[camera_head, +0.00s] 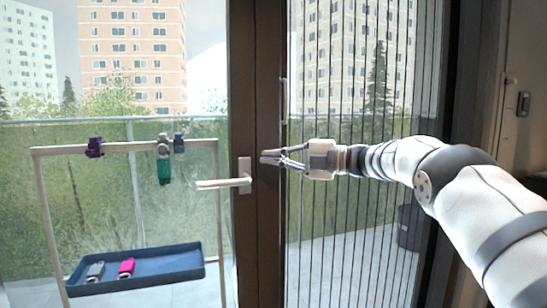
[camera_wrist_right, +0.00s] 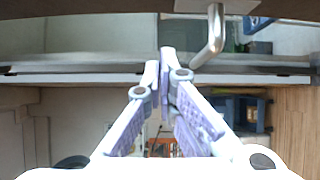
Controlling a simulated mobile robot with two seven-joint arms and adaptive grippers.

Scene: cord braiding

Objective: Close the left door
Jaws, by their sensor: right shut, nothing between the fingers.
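The left door is a glass door with a dark brown frame (camera_head: 241,90). Its pale lever handle (camera_head: 243,176) points left, and the handle also shows in the right wrist view (camera_wrist_right: 214,38). I cannot tell whether the door is fully shut or slightly ajar. My right gripper (camera_head: 264,158) reaches in from the right, its fingertips in front of the dark frame, just right of the handle and apart from it. Its fingers are together and empty, also in the right wrist view (camera_wrist_right: 160,62). Contact with the frame cannot be told. My left gripper is not in view.
A panel with thin vertical lines (camera_head: 350,200) fills the right opening. Behind the left glass stand a beige rack (camera_head: 48,215) with several hanging clips and a blue tray (camera_head: 165,272) with grey and pink pieces. A dark bin (camera_head: 409,227) stands behind the right panel.

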